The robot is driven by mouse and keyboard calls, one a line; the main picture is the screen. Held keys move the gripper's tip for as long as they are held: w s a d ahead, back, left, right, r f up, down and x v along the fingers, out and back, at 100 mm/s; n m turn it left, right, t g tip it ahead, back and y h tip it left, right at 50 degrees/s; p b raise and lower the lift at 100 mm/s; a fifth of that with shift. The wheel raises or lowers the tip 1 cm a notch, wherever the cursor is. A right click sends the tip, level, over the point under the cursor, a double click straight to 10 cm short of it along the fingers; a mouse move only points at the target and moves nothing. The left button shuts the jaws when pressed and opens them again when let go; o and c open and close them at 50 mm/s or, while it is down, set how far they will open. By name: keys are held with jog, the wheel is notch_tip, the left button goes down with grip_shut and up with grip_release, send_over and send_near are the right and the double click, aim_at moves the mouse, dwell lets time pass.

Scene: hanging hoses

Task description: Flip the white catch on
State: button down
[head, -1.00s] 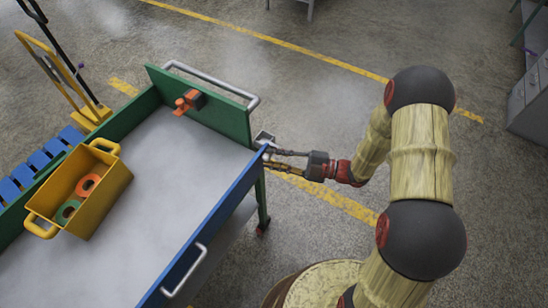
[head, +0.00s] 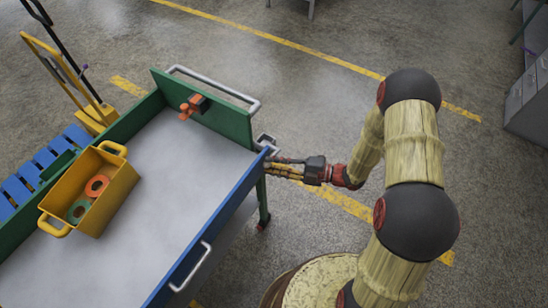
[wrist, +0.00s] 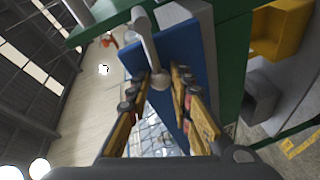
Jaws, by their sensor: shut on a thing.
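The white catch (wrist: 146,42) is a pale lever with a rounded end, at the corner where the blue side panel (head: 215,227) meets the green end panel (head: 225,120) of a cart. In the head view the catch (head: 266,142) is small at that corner. My gripper (head: 274,168) is at the corner, reaching in from the right. In the wrist view the catch's rounded end lies between the two fingers of my gripper (wrist: 157,88), which are shut on it. The blue panel runs behind and between the fingers. The exact finger contact is hard to see.
A yellow bin (head: 112,205) with orange and green rings stands on the cart's grey top (head: 190,165). An orange-and-black clamp (head: 191,107) sits on the green panel. A yellow hand truck (head: 70,80) stands at the left.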

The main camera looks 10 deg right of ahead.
jog(key=shift+f, duration=0.15)
jog(key=c, duration=1.7)
grip_release()
jog(key=shift+o, duration=0.6)
jog(key=shift+d, duration=0.1)
jog(key=v, duration=1.2)
jog(key=shift+n, duration=0.3)
